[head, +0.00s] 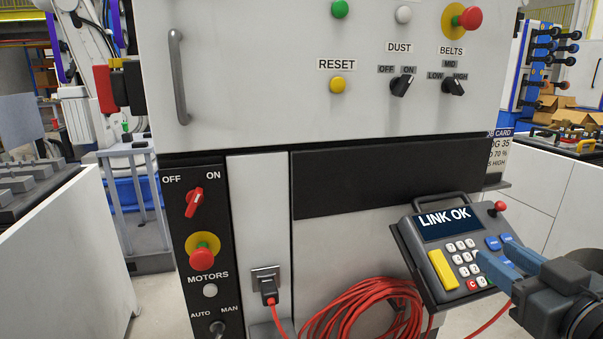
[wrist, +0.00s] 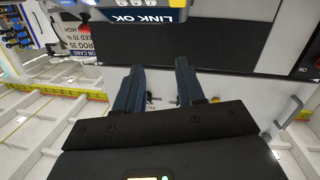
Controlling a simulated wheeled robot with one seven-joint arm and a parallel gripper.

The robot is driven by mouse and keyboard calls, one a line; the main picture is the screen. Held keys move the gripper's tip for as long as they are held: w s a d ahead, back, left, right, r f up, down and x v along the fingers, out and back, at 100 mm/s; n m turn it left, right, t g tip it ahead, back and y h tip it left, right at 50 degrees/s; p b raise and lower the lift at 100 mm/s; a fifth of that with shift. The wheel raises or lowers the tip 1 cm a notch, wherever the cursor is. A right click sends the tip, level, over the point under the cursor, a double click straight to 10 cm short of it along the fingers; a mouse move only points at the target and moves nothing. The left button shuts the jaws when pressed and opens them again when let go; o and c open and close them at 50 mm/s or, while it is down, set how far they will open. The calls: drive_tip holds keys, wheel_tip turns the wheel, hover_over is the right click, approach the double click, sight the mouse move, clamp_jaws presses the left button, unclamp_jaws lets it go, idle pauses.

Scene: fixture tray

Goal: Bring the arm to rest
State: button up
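My gripper (head: 494,250) is at the lower right of the head view, its two blue fingers over the right part of a grey keypad pendant (head: 421,240). I cannot tell whether they touch it. The pendant's screen (head: 445,220) reads LINK OK. In the wrist view my gripper (wrist: 158,68) shows two fingers well apart with nothing between them. The pendant's screen edge (wrist: 150,16) appears upside down at the top there. Part of the keypad is hidden behind the fingers in the head view.
A white machine cabinet (head: 250,80) with switches and buttons fills the middle. A coiled red cable (head: 352,308) hangs below the pendant, with a plug in a socket (head: 266,277). White counters stand at left (head: 60,260) and right (head: 545,185).

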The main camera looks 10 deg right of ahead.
drive_tip(key=s+a+f+m+g+p, duration=0.1)
drive_tip(key=s+a+f, duration=0.5)
drive_tip(key=s, duration=0.4)
drive_tip(key=s+a+f+m+g+p, duration=0.1)
drive_tip(key=s+a+f, duration=0.55)
drive_tip(key=s, duration=0.35)
drive_tip(key=s+a+r+n+y+p, duration=0.1)
drive_tip(key=s+a, duration=0.1)
drive_tip(key=s, duration=0.8)
drive_tip(key=shift+s+a+r+y, duration=0.2)
drive_tip(key=shift+a+y, duration=0.05)
drive_tip(key=shift+y, duration=0.15)
